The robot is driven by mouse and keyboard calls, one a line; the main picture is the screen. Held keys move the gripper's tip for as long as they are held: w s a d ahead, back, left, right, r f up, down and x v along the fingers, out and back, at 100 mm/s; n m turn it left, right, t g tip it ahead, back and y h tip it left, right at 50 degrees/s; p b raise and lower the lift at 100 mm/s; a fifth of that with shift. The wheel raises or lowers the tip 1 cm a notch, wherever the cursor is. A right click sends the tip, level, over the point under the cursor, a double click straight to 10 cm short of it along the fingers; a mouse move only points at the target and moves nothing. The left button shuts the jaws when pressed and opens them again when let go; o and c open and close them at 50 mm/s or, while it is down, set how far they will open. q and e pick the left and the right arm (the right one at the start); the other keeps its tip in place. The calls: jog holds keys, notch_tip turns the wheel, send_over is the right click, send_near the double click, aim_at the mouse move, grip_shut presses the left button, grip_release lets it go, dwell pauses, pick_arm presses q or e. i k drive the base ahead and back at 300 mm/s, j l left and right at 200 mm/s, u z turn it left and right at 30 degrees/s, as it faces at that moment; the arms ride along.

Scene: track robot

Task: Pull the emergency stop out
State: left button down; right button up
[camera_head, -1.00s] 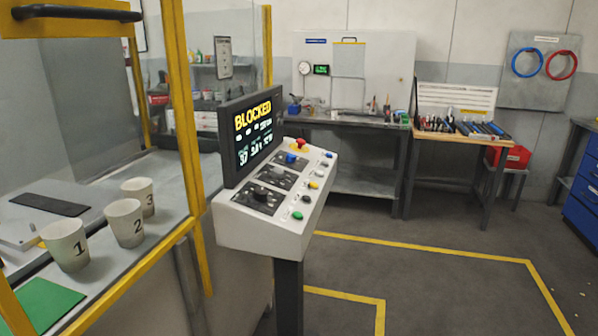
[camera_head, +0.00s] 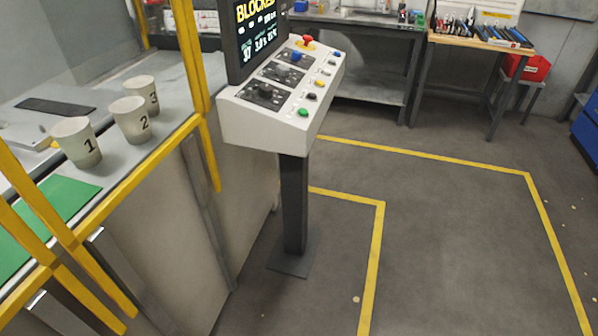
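The emergency stop (camera_head: 307,41) is a red mushroom button on a yellow base. It sits at the far end of the white control console (camera_head: 250,126), beside the dark screen (camera_head: 258,38) that reads BLOCKED. The console stands on a dark post. From this view I cannot tell whether the button is pressed in or out. Neither of my grippers shows in the head view.
Cups numbered 1 (camera_head: 78,143), 2 (camera_head: 132,121) and 3 (camera_head: 142,92) stand behind yellow frame bars at left, near a green mat (camera_head: 48,215). A tool bench (camera_head: 480,41) stands at the back. The floor right of the console is clear, with yellow lines.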

aim_at(308, 39)
jog(key=i+l, duration=0.25)
jog(key=l, duration=0.15)
jog(key=i+l, duration=0.2)
jog(key=l, duration=0.2)
jog(key=i+l+u, duration=0.1)
jog(key=i+l, duration=0.15)
jog(key=l, duration=0.15)
